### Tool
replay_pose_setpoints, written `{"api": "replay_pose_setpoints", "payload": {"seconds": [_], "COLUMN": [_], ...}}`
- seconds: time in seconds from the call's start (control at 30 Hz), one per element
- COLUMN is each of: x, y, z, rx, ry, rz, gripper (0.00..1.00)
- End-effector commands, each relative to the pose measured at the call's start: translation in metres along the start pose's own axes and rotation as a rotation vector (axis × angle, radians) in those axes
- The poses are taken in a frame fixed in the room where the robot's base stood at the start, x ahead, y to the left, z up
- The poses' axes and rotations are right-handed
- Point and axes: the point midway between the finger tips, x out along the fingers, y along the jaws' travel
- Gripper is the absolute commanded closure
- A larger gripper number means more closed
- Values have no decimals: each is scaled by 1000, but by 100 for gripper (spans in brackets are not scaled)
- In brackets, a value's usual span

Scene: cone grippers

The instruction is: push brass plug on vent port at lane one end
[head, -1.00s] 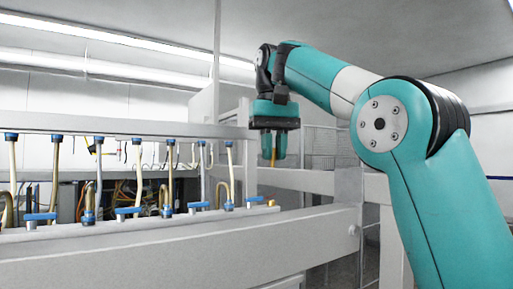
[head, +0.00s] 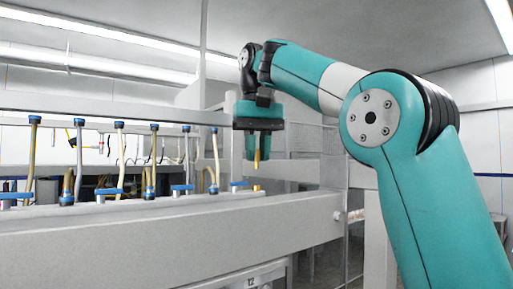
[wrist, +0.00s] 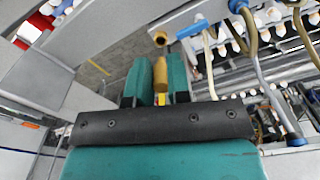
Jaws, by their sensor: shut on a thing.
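My gripper (head: 258,152) is shut on a slim brass plug (head: 257,163), which points down between the teal fingers. In the wrist view the brass plug (wrist: 160,73) sits between the two fingers. The brass vent port (head: 256,188) stands at the right end of the light grey rail (head: 215,207). It also shows in the wrist view (wrist: 160,38), just beyond the plug's end. In the head view the plug is above the port and roughly in line with it, with a small gap between them.
Blue-handled valves (head: 181,190) line the rail left of the port. Pale and tan hoses (head: 118,160) with blue fittings hang behind them from an upper beam (head: 100,121). A mesh fence and posts stand to the right. The space right of the port is open.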

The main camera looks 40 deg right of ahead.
Motion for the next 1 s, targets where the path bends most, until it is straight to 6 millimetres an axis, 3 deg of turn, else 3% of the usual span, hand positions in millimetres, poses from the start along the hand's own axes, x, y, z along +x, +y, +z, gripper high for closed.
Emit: {"api": "replay_pose_setpoints", "payload": {"seconds": [0.1,0.27,1.0], "x": [15,22,20], "y": [0,0,0], "z": [1,1,1], "rx": [0,0,0], "ry": [1,0,1], "rz": [0,0,0], "gripper": [100,100,100]}}
